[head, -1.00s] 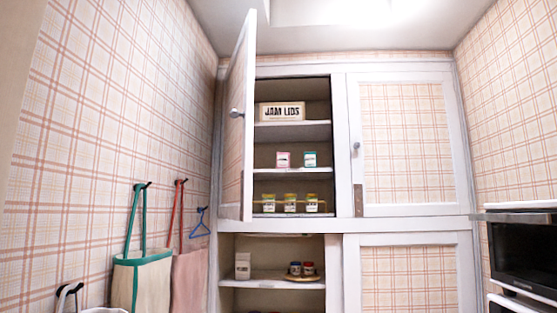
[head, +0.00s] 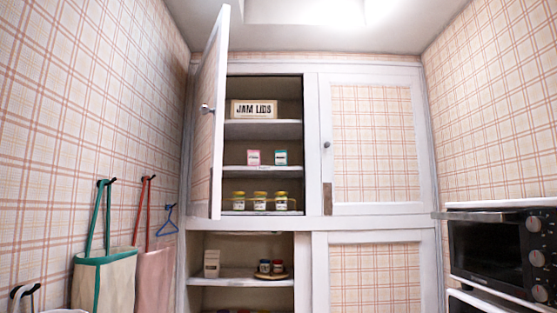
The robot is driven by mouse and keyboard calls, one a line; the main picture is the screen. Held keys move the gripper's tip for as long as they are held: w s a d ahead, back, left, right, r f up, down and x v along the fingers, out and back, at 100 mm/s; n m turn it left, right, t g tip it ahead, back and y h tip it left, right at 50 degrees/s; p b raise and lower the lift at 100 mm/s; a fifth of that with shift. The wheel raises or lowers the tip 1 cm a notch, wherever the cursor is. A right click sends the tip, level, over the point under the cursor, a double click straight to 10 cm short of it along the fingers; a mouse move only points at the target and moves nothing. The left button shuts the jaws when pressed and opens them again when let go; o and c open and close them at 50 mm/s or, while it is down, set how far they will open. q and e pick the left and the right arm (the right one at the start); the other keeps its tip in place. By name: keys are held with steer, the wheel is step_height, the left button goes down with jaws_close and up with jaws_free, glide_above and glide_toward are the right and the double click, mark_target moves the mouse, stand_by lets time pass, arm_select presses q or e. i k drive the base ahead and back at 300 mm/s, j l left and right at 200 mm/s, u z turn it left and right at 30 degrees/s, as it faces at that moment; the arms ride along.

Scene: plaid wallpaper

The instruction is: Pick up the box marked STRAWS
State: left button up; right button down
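No box legibly marked STRAWS shows in the head view. A box marked JAM LIDS (head: 254,110) stands on the top shelf of the open upper cupboard. Neither of my grippers is in view.
The upper cupboard door (head: 208,120) stands open to the left. Yellow-lidded jars (head: 260,202) stand behind a rail. Small jars sit on a round board (head: 258,275). Bags (head: 103,283) hang on the left wall. A black oven (head: 490,248) stands at right.

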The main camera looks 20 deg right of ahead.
mark_target(253, 155)
steer(key=u, duration=0.3)
steer(key=i+l+u, duration=0.5)
steer(key=l, duration=0.2)
steer(key=i+l+u, duration=0.25)
steer(key=l, duration=0.15)
